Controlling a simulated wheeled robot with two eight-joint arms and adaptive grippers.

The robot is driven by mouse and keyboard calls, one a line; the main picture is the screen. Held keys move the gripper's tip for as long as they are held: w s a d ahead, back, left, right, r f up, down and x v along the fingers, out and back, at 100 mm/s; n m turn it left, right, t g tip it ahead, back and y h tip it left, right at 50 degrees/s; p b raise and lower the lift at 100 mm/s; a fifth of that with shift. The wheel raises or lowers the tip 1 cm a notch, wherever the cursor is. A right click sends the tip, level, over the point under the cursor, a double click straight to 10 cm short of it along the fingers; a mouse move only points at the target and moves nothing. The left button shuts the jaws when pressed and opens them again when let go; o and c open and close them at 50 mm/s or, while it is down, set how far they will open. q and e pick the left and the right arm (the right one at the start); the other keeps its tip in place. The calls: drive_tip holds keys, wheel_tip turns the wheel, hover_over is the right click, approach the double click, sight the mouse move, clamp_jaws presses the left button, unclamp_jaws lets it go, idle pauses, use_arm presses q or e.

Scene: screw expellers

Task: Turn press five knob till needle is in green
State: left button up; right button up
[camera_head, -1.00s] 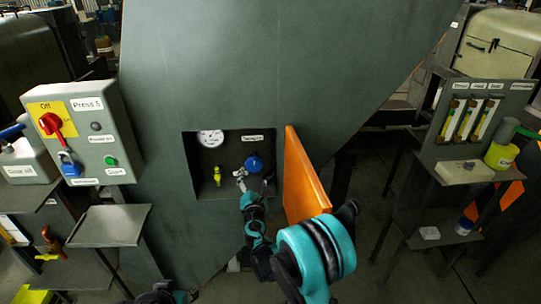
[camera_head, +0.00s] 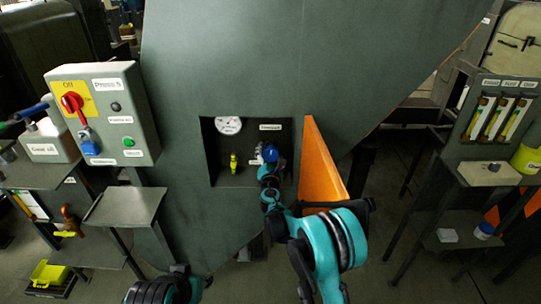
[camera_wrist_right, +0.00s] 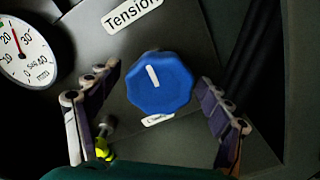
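The blue knob (camera_head: 271,154) is in a recess of the green-grey press, under the Tension label. In the right wrist view the knob (camera_wrist_right: 160,82) has a white mark tilted slightly left of upright. My right gripper (camera_wrist_right: 159,84) is open, with one finger on each side of the knob and visible gaps between. In the head view the right gripper (camera_head: 267,167) partly covers the knob. The white gauge (camera_head: 228,125) is left of the knob. In the wrist view the gauge (camera_wrist_right: 25,55) is cut off; its needle points up between 20 and 30. No green zone is discernible.
An orange open door (camera_head: 322,165) stands right of the recess, close to my right arm. A yellow-green fitting (camera_head: 233,163) is left of the knob. The Press 5 control box (camera_head: 125,108) with a red switch hangs at left.

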drive_tip(key=c, duration=1)
drive_tip(key=shift+c, duration=0.2)
drive_tip(key=shift+m, duration=0.3)
drive_tip(key=m, duration=0.4)
drive_tip(key=shift+b, duration=0.35)
drive_tip(key=shift+m, duration=2)
drive_tip(key=o, duration=1.2)
drive_tip(key=shift+c, duration=0.2)
